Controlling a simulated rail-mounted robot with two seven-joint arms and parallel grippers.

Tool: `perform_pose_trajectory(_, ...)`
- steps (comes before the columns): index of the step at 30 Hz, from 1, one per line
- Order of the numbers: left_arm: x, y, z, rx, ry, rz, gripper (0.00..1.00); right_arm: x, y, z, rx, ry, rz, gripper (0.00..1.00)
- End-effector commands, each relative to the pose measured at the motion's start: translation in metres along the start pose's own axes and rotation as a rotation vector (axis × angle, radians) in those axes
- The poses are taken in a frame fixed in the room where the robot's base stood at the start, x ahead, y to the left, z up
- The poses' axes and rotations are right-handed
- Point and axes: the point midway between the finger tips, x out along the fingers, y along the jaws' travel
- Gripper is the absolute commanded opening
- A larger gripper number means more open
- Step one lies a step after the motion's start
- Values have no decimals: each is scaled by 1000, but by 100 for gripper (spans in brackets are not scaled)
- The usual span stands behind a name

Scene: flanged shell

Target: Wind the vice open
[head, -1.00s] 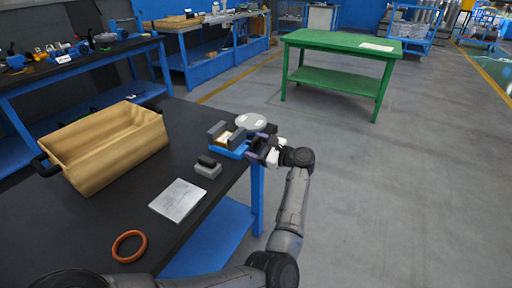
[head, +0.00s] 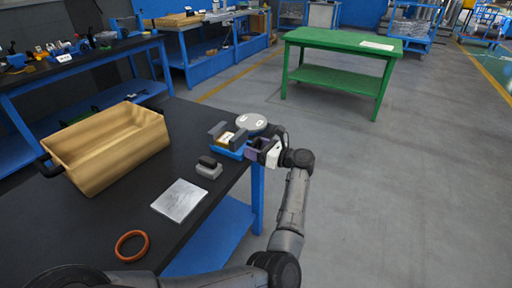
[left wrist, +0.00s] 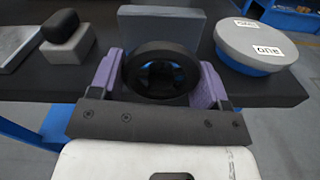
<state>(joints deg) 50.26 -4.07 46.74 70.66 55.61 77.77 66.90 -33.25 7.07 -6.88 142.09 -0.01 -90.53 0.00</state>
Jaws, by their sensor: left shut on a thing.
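The vice (head: 232,152) stands at the right edge of the dark bench, with a blue base and two grey jaws. A pale and yellowish piece shows between the jaws. In the left wrist view, a grey vice jaw block (left wrist: 160,20) rises behind a black handwheel (left wrist: 160,52). My left gripper (left wrist: 160,80) has its purple fingers on either side of this wheel and is shut on it. In the head view, my left gripper (head: 260,147) is at the vice's right side, and the wheel is hidden there. My right gripper is in neither view.
A round grey labelled disc (head: 251,122) on a blue base stands just behind the vice. A grey block with a black top (head: 209,168), a metal plate (head: 180,200), an orange ring (head: 132,246) and a wooden bin (head: 108,148) are on the bench.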

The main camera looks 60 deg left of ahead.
Motion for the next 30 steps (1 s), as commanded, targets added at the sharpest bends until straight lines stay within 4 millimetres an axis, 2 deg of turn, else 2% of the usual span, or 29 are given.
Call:
perform_pose_trajectory(13,0,0,0,9,-1,0,46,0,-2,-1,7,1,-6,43)
perform_pose_trajectory(14,0,0,0,9,-1,0,73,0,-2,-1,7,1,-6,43)
perform_pose_trajectory(21,0,0,0,8,0,0,95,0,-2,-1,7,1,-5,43)
perform_pose_trajectory(30,-3,0,0,9,0,-1,95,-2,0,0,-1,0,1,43)
